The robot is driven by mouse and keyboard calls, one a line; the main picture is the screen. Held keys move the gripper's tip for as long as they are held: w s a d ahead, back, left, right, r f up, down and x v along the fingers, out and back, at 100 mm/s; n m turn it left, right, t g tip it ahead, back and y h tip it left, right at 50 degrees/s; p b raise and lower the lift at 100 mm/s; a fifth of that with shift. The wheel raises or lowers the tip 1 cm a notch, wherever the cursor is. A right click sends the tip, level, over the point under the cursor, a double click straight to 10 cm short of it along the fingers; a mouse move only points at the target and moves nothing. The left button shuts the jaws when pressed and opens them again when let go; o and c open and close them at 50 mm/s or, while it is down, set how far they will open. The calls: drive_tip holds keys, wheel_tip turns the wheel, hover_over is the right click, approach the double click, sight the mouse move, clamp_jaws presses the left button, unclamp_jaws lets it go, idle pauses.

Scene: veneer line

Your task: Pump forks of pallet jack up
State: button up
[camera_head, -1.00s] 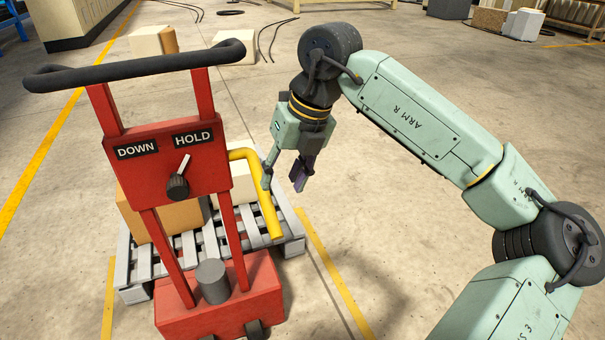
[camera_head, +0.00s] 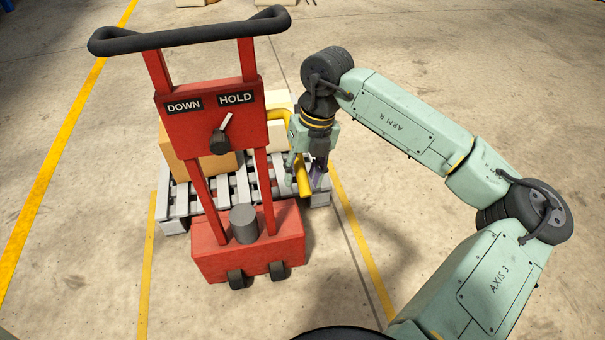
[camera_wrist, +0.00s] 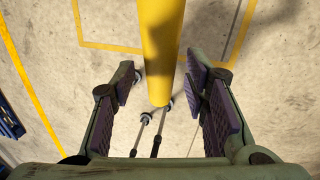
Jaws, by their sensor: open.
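The red pallet jack (camera_head: 248,242) stands at left centre in the head view, with a black handle bar on top. Its knob (camera_head: 219,141) has a white pointer tilted toward the HOLD label (camera_head: 235,98), away from DOWN. A yellow pump lever (camera_head: 303,181) comes out from behind the panel's right side and bends downward. My gripper (camera_head: 306,172) is open at the lever's lower part. In the wrist view the yellow lever (camera_wrist: 160,50) runs between the two spread fingers with purple pads (camera_wrist: 168,110). I see gaps on both sides of it.
A grey pallet (camera_head: 175,222) with cardboard boxes (camera_head: 190,155) on it sits behind the jack. Yellow floor lines (camera_head: 362,252) run on both sides.

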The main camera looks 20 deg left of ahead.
drive_tip(key=shift+s+f, duration=0.1)
drive_tip(key=shift+f, duration=0.45)
clamp_jaws()
idle(0.5)
